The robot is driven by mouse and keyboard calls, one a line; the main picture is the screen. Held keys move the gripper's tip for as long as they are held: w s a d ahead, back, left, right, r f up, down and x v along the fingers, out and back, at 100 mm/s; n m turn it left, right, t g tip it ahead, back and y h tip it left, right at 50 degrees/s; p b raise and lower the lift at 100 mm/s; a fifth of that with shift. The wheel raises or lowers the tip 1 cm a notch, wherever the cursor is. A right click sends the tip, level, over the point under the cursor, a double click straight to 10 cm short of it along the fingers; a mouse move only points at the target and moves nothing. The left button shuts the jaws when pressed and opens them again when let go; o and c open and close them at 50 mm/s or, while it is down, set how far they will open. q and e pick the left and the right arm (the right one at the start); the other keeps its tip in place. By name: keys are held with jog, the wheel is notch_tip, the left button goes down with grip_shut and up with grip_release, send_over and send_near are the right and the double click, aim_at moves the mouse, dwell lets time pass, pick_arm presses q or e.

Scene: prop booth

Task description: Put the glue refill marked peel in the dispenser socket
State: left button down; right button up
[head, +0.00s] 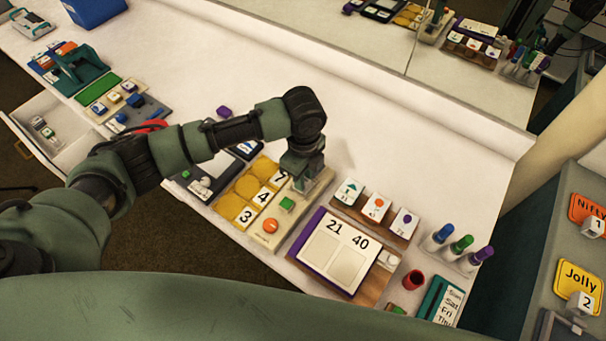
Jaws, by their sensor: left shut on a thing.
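My left gripper (308,178) points down over the far end of a beige board (262,236) with a green block (287,204) and an orange round button (270,226). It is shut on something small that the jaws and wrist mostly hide. I cannot tell what it is. No word "peel" is readable anywhere in the head view, and I cannot make out the glue refill or the dispenser socket for certain. My right gripper is not in view.
Number tiles (245,216) on yellow discs lie left of the board. A purple-edged 21/40 board (337,252), a card rack (375,214) and upright markers (461,244) stand to the right. A teal device (80,72) is far left. The table's back middle is clear.

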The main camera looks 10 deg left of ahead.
pick_arm(q)
jog(key=c, duration=1.2)
grip_release()
jog(key=shift+c, duration=0.2)
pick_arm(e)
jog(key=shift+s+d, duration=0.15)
pick_arm(q)
jog(key=shift+r, duration=0.35)
notch_tip(320, 180, up, 7)
jog(key=shift+r+b, duration=0.1)
jog(key=shift+b, duration=0.4)
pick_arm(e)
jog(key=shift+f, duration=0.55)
pick_arm(q)
jog(key=shift+s, duration=0.1)
